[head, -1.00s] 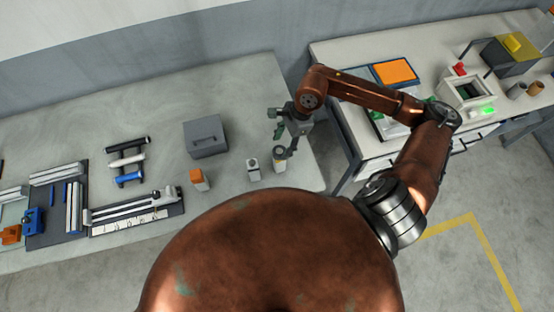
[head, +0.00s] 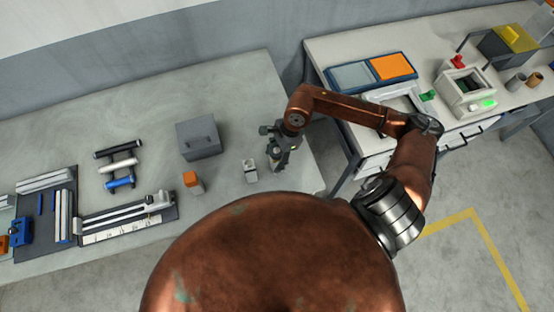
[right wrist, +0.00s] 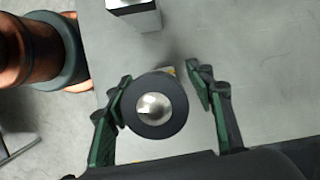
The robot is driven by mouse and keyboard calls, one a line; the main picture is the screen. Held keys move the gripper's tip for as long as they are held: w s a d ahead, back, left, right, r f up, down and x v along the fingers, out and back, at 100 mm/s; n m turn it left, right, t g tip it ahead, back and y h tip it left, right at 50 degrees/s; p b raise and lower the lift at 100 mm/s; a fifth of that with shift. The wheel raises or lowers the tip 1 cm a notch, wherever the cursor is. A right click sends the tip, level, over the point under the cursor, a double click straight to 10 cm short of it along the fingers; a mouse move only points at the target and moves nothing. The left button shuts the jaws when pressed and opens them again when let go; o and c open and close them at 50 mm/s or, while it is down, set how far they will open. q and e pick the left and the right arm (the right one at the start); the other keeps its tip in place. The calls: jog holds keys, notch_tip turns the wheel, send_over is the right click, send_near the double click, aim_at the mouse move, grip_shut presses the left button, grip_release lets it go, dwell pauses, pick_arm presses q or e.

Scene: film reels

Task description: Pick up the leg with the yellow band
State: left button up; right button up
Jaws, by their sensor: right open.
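The leg with the yellow band shows in the right wrist view as a dark round ring (right wrist: 155,105) with a shiny metal centre, seen end-on. A small yellowish patch shows just beyond its rim. My right gripper (right wrist: 160,80) is open, with one green-padded finger on each side of the leg. The left finger looks very close to the ring, and there is a clear gap on the right. In the head view my right gripper (head: 278,163) points down at the right part of the grey table and mostly hides the leg. My left gripper is not in view.
A pale block-like part (head: 250,170) stands just left of the gripper. An orange-topped block (head: 192,182) and a grey box (head: 198,138) stand farther left. The table's right edge is close by. A second bench (head: 330,50) stands to the right.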

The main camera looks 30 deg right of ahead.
jog(key=shift+x, duration=1.45)
jog(key=shift+c, duration=0.3)
jog(key=shift+r, duration=0.1)
grip_shut()
